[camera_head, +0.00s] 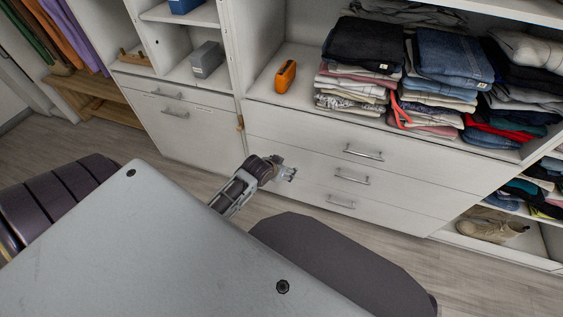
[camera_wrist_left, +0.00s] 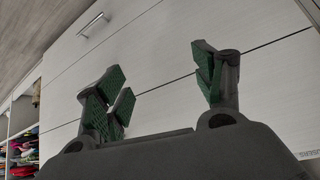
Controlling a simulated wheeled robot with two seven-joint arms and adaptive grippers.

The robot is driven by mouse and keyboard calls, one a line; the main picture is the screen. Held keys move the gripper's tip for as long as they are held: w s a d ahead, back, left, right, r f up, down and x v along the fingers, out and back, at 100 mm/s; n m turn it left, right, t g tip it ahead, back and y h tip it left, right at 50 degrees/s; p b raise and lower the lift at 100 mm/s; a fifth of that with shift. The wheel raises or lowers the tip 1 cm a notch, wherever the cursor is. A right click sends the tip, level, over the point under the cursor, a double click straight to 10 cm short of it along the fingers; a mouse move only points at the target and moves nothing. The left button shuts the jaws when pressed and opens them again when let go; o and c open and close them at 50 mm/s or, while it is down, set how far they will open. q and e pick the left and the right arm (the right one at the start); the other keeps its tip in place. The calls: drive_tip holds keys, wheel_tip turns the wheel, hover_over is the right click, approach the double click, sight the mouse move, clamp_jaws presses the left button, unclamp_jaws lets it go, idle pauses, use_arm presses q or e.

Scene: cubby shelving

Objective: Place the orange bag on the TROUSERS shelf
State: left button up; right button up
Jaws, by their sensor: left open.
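The orange bag (camera_head: 285,76) stands on a white shelf, left of the stacks of folded trousers. My left gripper (camera_head: 287,172) is in front of the drawers, below that shelf and apart from the bag. In the left wrist view my left gripper (camera_wrist_left: 163,88) is open, with green finger pads spread and nothing between them. The bag does not show in the left wrist view. The shelf (camera_head: 300,55) holding the bag also carries several stacks of dark trousers and jeans (camera_head: 452,58). My right gripper is not in view.
White drawers with metal handles (camera_head: 363,155) lie below the shelf. A grey box (camera_head: 207,60) sits in a cubby to the left. Shoes (camera_head: 490,229) stand low at the right. The shelf has free room around the bag.

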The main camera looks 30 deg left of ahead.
use_arm(q)
drive_tip(key=s+d+f+g, duration=0.2)
drive_tip(key=s+d+f, duration=0.1)
drive_tip(key=s, duration=0.3)
drive_tip(key=s+d+f+m+g, duration=0.1)
drive_tip(key=s+d+f+g, duration=0.1)
drive_tip(key=s+d+f, duration=0.2)
drive_tip(key=s+d+f+m+g+h, duration=0.1)
drive_tip(key=s+d+f+g, duration=0.1)
drive_tip(key=s+d, duration=0.3)
drive_tip(key=s+f, duration=0.1)
drive_tip(key=s, duration=0.3)
drive_tip(key=shift+s+f, duration=0.15)
drive_tip(key=shift+s, duration=0.2)
